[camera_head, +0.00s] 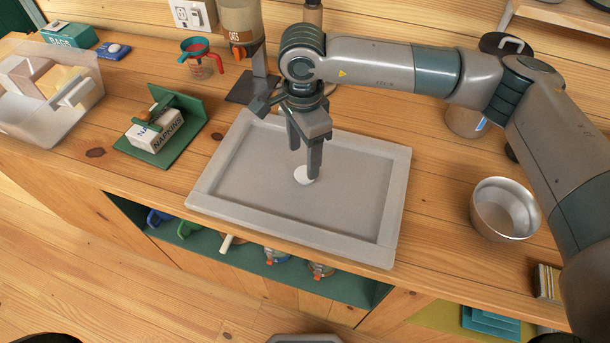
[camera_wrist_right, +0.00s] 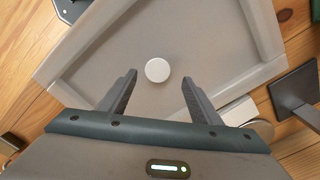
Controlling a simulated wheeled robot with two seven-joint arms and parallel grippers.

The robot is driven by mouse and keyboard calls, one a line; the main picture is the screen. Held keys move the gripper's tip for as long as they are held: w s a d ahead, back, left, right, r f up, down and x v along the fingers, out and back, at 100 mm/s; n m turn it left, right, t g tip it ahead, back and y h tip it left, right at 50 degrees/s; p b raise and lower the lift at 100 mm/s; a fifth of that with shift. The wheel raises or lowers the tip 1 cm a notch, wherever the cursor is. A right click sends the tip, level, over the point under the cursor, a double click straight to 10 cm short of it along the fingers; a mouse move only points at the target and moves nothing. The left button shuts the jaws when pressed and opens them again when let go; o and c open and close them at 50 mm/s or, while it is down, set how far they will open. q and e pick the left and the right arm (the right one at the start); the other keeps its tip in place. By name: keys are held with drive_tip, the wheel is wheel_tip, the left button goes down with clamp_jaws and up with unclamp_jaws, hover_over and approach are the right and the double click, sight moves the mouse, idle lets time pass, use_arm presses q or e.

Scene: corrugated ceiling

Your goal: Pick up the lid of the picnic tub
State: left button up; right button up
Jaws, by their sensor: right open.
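A grey rectangular panel with a raised rim (camera_head: 398,200) lies on the wooden counter and looks like the lid. It also fills much of the right wrist view (camera_wrist_right: 210,60). A small round white knob (camera_head: 303,177) sits near its middle, and shows in the right wrist view (camera_wrist_right: 157,69) too. My right gripper (camera_head: 305,160) points down over the panel, close to the knob. Its fingers are open and empty, and in the right wrist view the knob lies just beyond the gap between the fingertips (camera_wrist_right: 158,84). My left gripper is not in view.
A metal bowl (camera_head: 504,209) stands to the right of the panel. A napkin box (camera_head: 155,136) in a green holder and a clear bin (camera_head: 60,125) stand to the left. A dispenser (camera_head: 240,28) is behind.

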sight(305, 173)
drive_tip(key=shift+s+d+f+p, duration=0.1)
drive_tip(key=shift+s+f+p, duration=0.05)
drive_tip(key=shift+f+p, duration=0.55)
wheel_tip(305, 173, down, 3)
drive_tip(key=shift+s+r+p, duration=0.1)
drive_tip(key=shift+r+p, duration=0.05)
drive_tip(key=shift+p, duration=0.85)
drive_tip(key=shift+f, duration=0.6)
drive_tip(key=c, duration=1.3)
